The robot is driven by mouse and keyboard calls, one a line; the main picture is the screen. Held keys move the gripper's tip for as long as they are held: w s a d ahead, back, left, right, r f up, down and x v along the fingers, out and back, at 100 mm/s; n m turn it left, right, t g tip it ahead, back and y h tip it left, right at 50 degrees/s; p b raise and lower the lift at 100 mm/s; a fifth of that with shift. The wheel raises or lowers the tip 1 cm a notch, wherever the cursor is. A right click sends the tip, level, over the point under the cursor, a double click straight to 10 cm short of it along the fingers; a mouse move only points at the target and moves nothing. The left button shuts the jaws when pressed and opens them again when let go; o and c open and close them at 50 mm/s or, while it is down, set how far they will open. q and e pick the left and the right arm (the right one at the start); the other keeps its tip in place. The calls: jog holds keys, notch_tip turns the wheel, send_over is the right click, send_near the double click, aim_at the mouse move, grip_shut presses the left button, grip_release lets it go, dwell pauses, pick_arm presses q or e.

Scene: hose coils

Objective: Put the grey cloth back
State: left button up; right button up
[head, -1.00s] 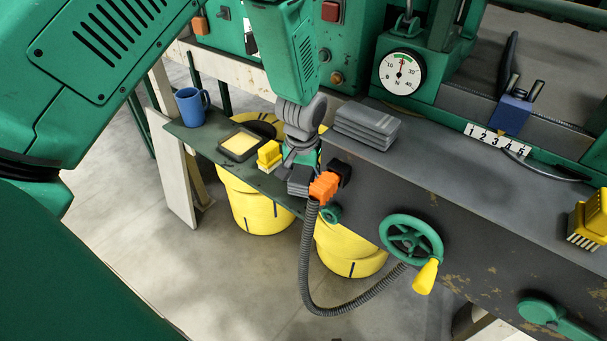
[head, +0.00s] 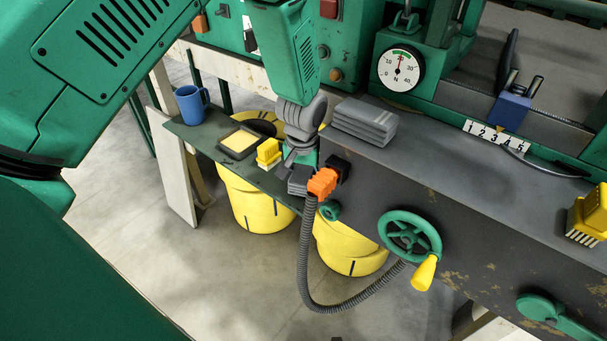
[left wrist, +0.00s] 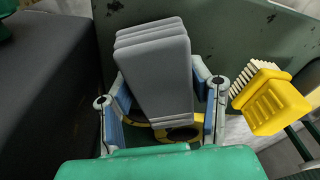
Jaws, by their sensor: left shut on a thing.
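My left gripper (head: 299,165) is over the narrow green shelf, beside the dark bench's front face. It is shut on a grey folded cloth (head: 299,181), with several layers. In the left wrist view the cloth (left wrist: 155,75) sits tilted between the two fingers, its broad face toward the camera. The cloth's lower end is close to the orange hose connector (head: 322,182); I cannot tell whether they touch. Another grey folded stack (head: 364,121) lies flat on the bench top, right of the gripper. My right gripper is not in view.
A yellow brush (head: 268,152), a framed yellow pad (head: 240,142) and a blue mug (head: 191,105) stand on the shelf. A grey hose (head: 305,260) hangs in a loop. A green handwheel (head: 410,234) sticks out from the bench.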

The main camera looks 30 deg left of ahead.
pick_arm(q)
jog(key=shift+d+f, duration=0.1)
jog(key=shift+f, duration=0.05)
jog(key=shift+a+f, duration=0.2)
dwell(0.3)
jog(key=o, duration=1.1)
jog(key=shift+d, duration=0.1)
jog(key=shift+r, duration=0.15)
jog(key=shift+s+d+r+p, duration=0.1)
jog(key=shift+s+r+p, duration=0.05)
jog(key=shift+r+p, duration=1.1)
jog(key=shift+s+d+r+p, duration=0.1)
jog(key=shift+s+r+p, duration=0.1)
jog(key=shift+r+p, duration=1.05)
jog(key=shift+s+r+p, duration=0.15)
jog(key=shift+r+p, duration=0.9)
jog(key=shift+r, duration=0.35)
